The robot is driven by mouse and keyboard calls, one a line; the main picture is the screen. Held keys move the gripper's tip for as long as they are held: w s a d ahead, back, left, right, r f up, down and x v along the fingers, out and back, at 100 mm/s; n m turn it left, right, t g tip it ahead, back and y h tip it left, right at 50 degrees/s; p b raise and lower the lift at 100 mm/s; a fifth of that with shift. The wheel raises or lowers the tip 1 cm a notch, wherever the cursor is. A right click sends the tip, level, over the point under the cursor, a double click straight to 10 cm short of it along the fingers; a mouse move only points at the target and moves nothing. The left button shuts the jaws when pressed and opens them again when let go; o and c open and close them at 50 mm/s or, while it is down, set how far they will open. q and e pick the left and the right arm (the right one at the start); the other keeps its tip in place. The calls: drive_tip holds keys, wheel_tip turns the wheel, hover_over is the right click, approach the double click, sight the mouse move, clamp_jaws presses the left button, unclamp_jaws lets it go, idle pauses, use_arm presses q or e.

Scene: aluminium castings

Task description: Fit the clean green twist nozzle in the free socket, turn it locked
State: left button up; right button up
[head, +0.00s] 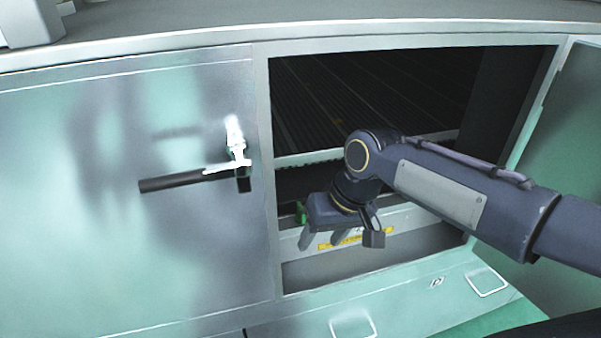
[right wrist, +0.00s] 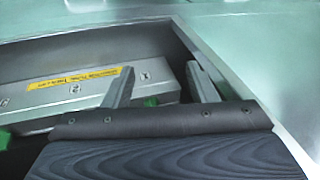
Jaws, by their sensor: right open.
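My right gripper (head: 323,240) reaches through the open hatch, in front of a pale bar (head: 400,219) with a yellow label. In the right wrist view its two fingers (right wrist: 160,68) are apart with nothing between them, and the bar (right wrist: 50,104) with small numbered marks lies beyond them. A small green piece (head: 301,213) shows just left of the gripper in the head view. Green bits (right wrist: 150,102) also show below the bar in the right wrist view, mostly hidden. I cannot tell whether they are nozzles or which is clean. No socket is clearly visible. My left gripper is out of view.
The hatch frame (head: 264,180) stands close left of the right gripper. A closed panel with a dark lever handle (head: 185,181) is further left. An open door (head: 565,130) stands at the right. Dark slats (head: 370,95) lie deep inside.

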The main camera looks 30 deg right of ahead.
sight(301, 216)
drive_tip(key=w+r+g+p, duration=0.1)
drive_tip(key=w, duration=0.3)
drive_tip(key=w+d+r+h+p, duration=0.1)
drive_tip(key=w, duration=0.3)
drive_tip(key=w+d+r+g+h, duration=0.1)
drive_tip(key=w, duration=0.3)
drive_tip(key=shift+d+r+m+g+p, duration=0.2)
drive_tip(key=shift+r+m+g+p, duration=0.1)
drive_tip(key=shift+m+p, duration=0.1)
drive_tip(key=shift+w+f+h, duration=0.15)
drive_tip(key=shift+f+h, duration=0.05)
drive_tip(key=shift+h, duration=0.1)
wheel_tip(301, 216, down, 8)
drive_tip(key=shift+r, duration=0.25)
drive_tip(key=c, duration=1.1)
drive_tip(key=shift+o, duration=0.2)
drive_tip(key=m, duration=0.3)
drive_tip(key=shift+r+m+p, duration=0.15)
drive_tip(key=shift+m+p, duration=0.15)
drive_tip(key=shift+m, duration=0.1)
drive_tip(key=m, duration=0.2)
drive_tip(key=shift+m, duration=0.4)
